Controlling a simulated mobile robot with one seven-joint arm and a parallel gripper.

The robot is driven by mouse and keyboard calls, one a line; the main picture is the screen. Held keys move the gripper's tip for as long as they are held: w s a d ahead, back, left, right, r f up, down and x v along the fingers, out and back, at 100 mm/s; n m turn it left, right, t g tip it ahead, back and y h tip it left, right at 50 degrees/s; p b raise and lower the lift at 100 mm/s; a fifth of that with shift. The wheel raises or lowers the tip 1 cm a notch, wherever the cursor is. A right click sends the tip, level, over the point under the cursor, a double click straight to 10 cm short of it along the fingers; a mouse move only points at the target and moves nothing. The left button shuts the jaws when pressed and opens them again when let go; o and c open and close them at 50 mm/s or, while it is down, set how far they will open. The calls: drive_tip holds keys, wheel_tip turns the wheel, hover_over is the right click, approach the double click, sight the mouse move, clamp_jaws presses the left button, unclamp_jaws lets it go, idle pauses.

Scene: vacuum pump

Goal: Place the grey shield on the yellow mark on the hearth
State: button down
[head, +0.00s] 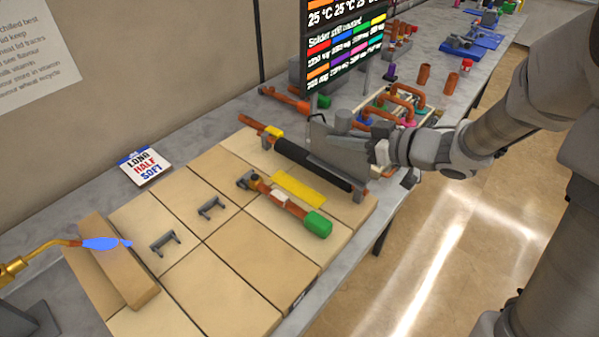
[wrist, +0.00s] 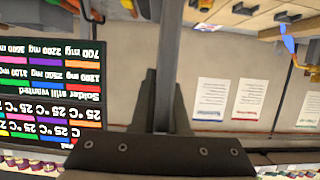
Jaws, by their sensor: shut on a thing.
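My gripper (head: 380,152) is shut on the grey shield (head: 335,146), a flat grey plate, at the right of the hearth in the head view. The shield is beyond the black-sleeved pipe (head: 310,163) and seems to be above the hearth's far right edge; I cannot tell whether it touches anything. In the wrist view the shield (wrist: 170,65) shows edge-on as a grey strip between the fingers. The hearth (head: 235,265) is a bed of tan bricks. The yellow mark (head: 298,190) lies bare on it, between the black-sleeved pipe and a copper pipe with a green end (head: 317,224).
A loose brick (head: 120,262) and a torch with a blue flame (head: 105,243) are at the left. A dark sign (head: 345,45) stands behind my gripper, near a rack of copper pipes (head: 400,105).

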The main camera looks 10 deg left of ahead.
drive_tip(key=shift+w+a+f+b, duration=0.35)
drive_tip(key=shift+a+f+b, duration=0.05)
drive_tip(key=shift+a+f, duration=1.2)
drive_tip(key=shift+w+a+f+b, duration=0.35)
drive_tip(key=shift+a+f, duration=1.2)
drive_tip(key=shift+f, duration=0.1)
drive_tip(key=shift+w+a+f+b, duration=0.35)
drive_tip(key=shift+a+f+b, duration=0.05)
drive_tip(key=shift+a+f, duration=1.2)
drive_tip(key=shift+f, duration=0.15)
drive_tip(key=c, duration=0.9)
unclamp_jaws()
drive_tip(key=shift+f, duration=0.1)
